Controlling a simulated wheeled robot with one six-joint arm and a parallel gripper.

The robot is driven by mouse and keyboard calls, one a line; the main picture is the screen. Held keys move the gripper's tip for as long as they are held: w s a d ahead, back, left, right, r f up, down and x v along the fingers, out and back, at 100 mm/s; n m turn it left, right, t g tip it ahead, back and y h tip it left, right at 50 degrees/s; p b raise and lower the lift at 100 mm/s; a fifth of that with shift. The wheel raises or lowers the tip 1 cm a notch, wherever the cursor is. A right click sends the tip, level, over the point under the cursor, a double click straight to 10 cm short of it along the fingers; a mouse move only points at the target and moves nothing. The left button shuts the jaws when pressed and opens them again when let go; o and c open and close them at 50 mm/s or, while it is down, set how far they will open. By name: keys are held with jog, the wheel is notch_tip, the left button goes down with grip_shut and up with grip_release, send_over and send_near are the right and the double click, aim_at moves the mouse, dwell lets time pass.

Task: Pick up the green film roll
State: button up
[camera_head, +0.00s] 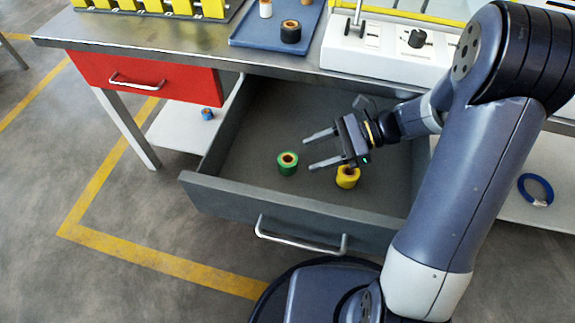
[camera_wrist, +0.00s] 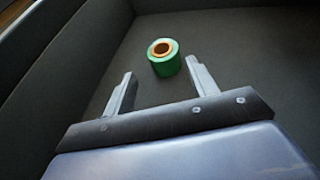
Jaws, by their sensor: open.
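The green film roll (camera_head: 288,163) stands upright on the floor of the open grey drawer, left of the middle. It has an orange-brown core. In the wrist view the green roll (camera_wrist: 164,58) stands beyond the fingertips, nearer the right finger. My gripper (camera_head: 321,150) is open and empty, over the drawer, with its fingers pointing left toward the green roll. I see no contact between the fingers and the roll. A yellow roll (camera_head: 348,177) stands in the drawer to the right of the green one, close by my gripper's lower side in the picture.
The drawer's front wall (camera_head: 290,207) and side walls surround the rolls. Above is the metal worktop (camera_head: 130,42) with a blue tray (camera_head: 262,42) holding rolls and a white device (camera_head: 390,47). A red drawer (camera_head: 140,78) is at left. The drawer floor around the green roll is clear.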

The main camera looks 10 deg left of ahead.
aim_at(294, 160)
jog(key=shift+b+x, duration=0.8)
jog(key=shift+x, duration=2.15)
jog(key=shift+r, duration=0.1)
jog(key=shift+c, duration=0.2)
jog(key=c, duration=0.8)
